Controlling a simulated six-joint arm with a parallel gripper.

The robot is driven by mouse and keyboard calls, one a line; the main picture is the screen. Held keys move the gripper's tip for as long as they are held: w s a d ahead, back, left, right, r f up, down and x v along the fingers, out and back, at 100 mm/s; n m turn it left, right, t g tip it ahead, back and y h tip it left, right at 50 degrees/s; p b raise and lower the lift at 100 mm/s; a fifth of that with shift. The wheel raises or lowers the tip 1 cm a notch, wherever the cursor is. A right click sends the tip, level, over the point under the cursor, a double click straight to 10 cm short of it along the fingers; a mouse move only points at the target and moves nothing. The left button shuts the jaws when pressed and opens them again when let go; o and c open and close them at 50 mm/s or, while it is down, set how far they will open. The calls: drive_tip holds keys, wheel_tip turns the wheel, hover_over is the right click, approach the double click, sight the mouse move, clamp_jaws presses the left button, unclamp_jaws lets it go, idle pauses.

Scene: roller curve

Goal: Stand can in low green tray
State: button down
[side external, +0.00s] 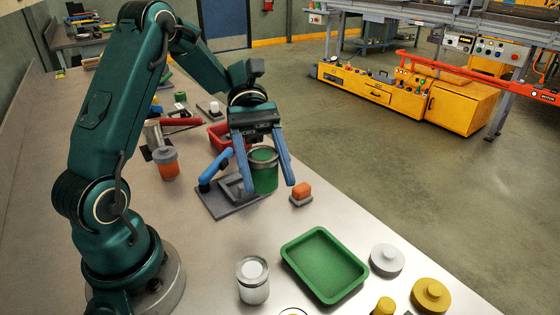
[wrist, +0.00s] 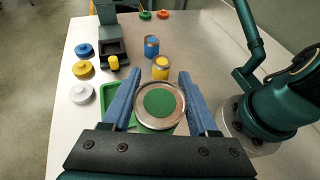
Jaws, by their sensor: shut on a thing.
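A green can (side external: 264,172) with a silver rim is upright between the two blue fingers of my gripper (side external: 267,186), which is shut on it. Its round green top (wrist: 160,101) shows between the fingertips (wrist: 156,92) in the wrist view. The low green tray (side external: 325,264) lies on the bench nearer the side camera, apart from the can, and looks empty. In the wrist view the tray (wrist: 107,94) shows at its left edge, partly hidden behind a finger and the can. The gap beneath the can is hard to judge.
A grey fixture with a blue handle (side external: 214,168) is close beside the can. An orange block on a grey base (side external: 301,194) is to its right. A silver-rimmed can (side external: 253,280) stands left of the tray; white (side external: 387,259) and yellow (side external: 431,294) discs lie right of it.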

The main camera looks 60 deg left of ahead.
drive_tip(key=w+r+n+t, duration=0.4)
drive_tip(key=w+t, duration=0.1)
drive_tip(key=w, duration=0.1)
drive_tip(key=shift+h, duration=0.3)
drive_tip(key=d+f, duration=0.3)
drive_tip(key=f, duration=0.1)
drive_tip(key=d+f, duration=0.8)
drive_tip(key=shift+s+d+f, duration=0.1)
drive_tip(key=shift+s+d, duration=0.1)
drive_tip(key=shift+s, duration=0.15)
drive_tip(key=shift+f, duration=2.05)
drive_tip(key=shift+c, duration=0.8)
unclamp_jaws()
drive_tip(key=shift+f, duration=0.1)
